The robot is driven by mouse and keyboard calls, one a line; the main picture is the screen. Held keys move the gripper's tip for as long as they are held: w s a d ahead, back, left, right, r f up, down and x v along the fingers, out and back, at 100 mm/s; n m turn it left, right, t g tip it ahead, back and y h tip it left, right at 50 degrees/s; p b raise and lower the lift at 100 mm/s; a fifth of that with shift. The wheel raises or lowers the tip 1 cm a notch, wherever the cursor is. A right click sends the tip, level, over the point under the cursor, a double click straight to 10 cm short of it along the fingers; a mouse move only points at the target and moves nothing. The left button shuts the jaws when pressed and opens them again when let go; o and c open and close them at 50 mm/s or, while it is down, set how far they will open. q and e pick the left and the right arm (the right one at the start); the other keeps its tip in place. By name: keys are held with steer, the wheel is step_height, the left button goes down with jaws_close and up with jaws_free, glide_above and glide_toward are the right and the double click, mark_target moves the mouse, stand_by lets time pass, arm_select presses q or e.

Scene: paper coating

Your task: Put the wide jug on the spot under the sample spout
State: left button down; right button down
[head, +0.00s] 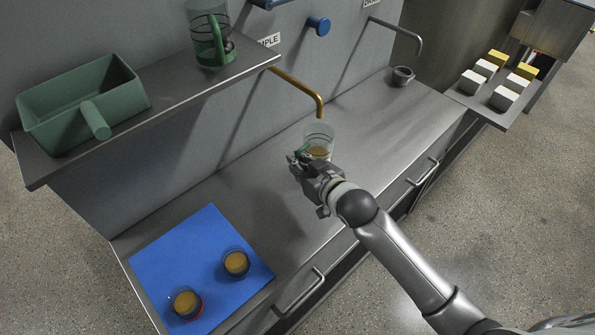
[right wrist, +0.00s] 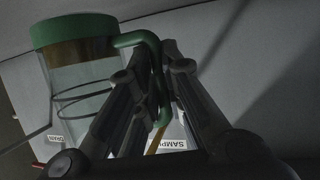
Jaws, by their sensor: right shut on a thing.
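A clear jug (head: 319,136) with a green handle and brown contents low inside is at my right gripper (head: 304,160). It looks like the wide jug. In the right wrist view the jug (right wrist: 84,85) shows a green band, and the fingers of my right gripper (right wrist: 165,85) are closed around its green handle (right wrist: 150,48). The brass sample spout (head: 298,88) comes from the wall and ends just above and beside the jug's mouth. The spot under the spout is hidden, and I cannot tell whether the jug touches the counter. My left gripper is not in view.
Another clear jug (head: 206,30) and a green scoop (head: 85,105) stand on the shelf (head: 180,90). A blue mat (head: 190,248) holds two cups with brown contents. The counter (head: 250,190) between is clear.

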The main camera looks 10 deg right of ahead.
steer(key=shift+w+a+f, duration=0.15)
steer(key=shift+w+f, duration=0.1)
steer(key=shift+f, duration=1.5)
steer(key=shift+f, duration=0.15)
steer(key=c, duration=1.5)
jaws_free()
steer(key=shift+s, duration=0.1)
steer(key=shift+c, duration=0.2)
steer(key=v, duration=1.2)
